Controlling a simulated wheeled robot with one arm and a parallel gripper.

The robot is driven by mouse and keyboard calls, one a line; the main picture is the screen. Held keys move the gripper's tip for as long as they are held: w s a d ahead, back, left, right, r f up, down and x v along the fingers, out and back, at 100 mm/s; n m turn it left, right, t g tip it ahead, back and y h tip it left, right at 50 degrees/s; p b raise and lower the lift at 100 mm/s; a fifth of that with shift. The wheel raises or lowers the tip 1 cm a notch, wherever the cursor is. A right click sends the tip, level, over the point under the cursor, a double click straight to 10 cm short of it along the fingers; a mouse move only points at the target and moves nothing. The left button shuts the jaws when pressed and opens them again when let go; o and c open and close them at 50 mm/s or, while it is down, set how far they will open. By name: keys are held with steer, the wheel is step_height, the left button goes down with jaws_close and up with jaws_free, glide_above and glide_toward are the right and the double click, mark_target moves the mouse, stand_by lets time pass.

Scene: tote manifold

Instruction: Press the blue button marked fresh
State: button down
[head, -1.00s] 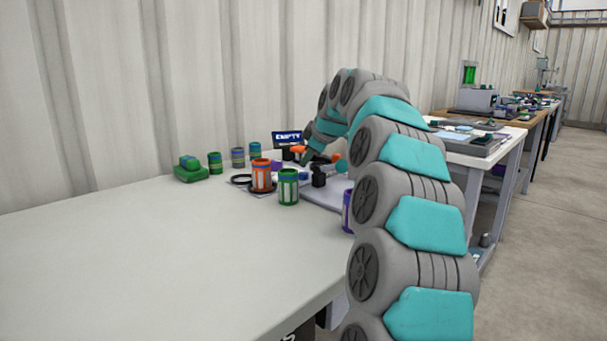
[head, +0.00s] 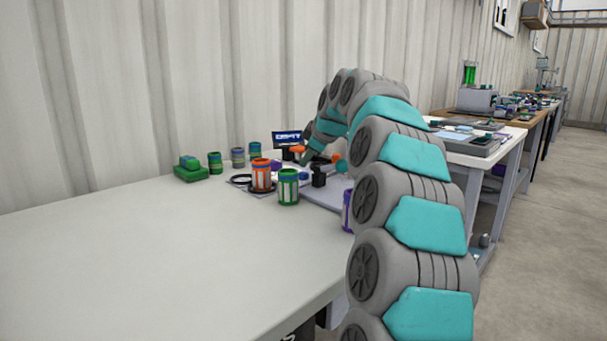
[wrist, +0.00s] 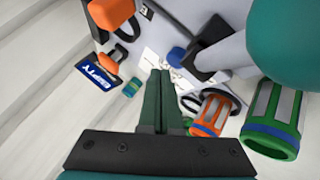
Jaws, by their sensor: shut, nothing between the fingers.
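A small blue round cap, which looks like the blue button (wrist: 177,54), sits beside a black block (wrist: 207,58) in the wrist view. A blue piece also shows beside the black block in the head view (head: 304,176). No "fresh" marking is legible on it. My gripper (wrist: 161,74) is shut and empty, its green fingers held together above the bench. Its tips appear below and slightly left of the blue cap, apart from it in the picture; the height gap cannot be told. In the head view my arm partly hides the work area.
An orange canister (head: 261,174) and a green canister (head: 288,187) stand near the panel. A display (head: 287,138) reading EMPTY stands behind. Smaller canisters (head: 238,157) and a green block (head: 190,169) line the wall side. The near left bench is clear.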

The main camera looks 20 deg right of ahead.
mark_target(307, 175)
steer(key=shift+f, duration=0.15)
steer(key=shift+f, duration=0.25)
steer(key=shift+f+b, duration=0.5)
steer(key=shift+b, duration=0.05)
stand_by(0.6)
stand_by(0.4)
steer(key=shift+r+p, duration=0.5)
steer(key=shift+r, duration=0.45)
steer(key=shift+r+p, duration=1.6)
steer(key=shift+r, duration=0.95)
steer(key=shift+f, duration=0.1)
